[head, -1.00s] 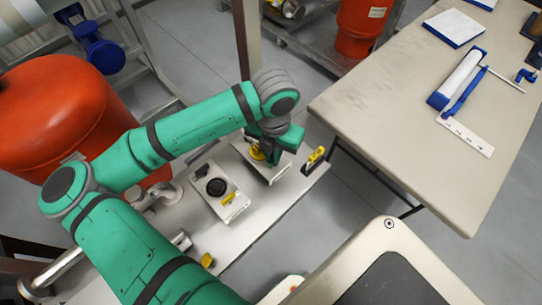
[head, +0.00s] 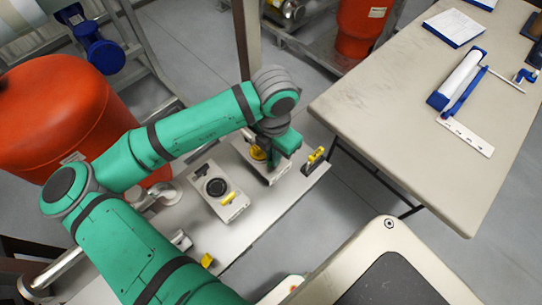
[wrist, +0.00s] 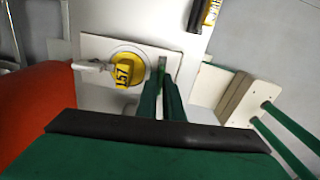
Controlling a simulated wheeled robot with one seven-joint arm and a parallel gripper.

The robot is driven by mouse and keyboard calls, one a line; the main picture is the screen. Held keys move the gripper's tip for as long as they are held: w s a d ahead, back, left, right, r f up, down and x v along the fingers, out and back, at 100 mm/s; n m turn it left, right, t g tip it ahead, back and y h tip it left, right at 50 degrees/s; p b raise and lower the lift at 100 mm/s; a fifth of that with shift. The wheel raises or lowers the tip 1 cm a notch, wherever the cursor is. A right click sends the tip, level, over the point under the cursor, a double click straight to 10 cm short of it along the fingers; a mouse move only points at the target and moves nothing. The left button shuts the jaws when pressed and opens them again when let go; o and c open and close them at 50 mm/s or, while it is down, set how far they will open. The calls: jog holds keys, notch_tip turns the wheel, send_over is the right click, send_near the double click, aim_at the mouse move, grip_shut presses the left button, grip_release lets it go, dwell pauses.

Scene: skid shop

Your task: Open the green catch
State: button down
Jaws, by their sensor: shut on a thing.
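The green catch (wrist: 161,74) shows as a narrow upright piece at the right side of a pale plate (wrist: 97,48) in the wrist view. My gripper (wrist: 160,92) has its two dark green fingers close together around it, shut on it. A yellow round part with a tag reading 157 (wrist: 124,74) sits on the same plate, just left of the fingers. In the head view my gripper (head: 284,148) is over the far plate on the bench, and its hand hides the catch there.
A second plate with a black round part (head: 216,187) and a yellow catch (head: 228,198) lies nearer on the bench. A yellow and black piece (head: 313,160) stands at the bench's right end. An orange tank (head: 60,115) is left; a beige table (head: 400,110) is right.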

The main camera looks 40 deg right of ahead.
jog(key=shift+m, duration=0.3)
jog(key=c, duration=1.9)
grip_release()
jog(key=shift+r, duration=0.1)
jog(key=shift+r, duration=3.45)
jog(key=n, duration=0.4)
jog(key=shift+r+n, duration=0.25)
jog(key=shift+n, duration=0.15)
jog(key=shift+r+n, duration=0.1)
jog(key=shift+n, duration=1)
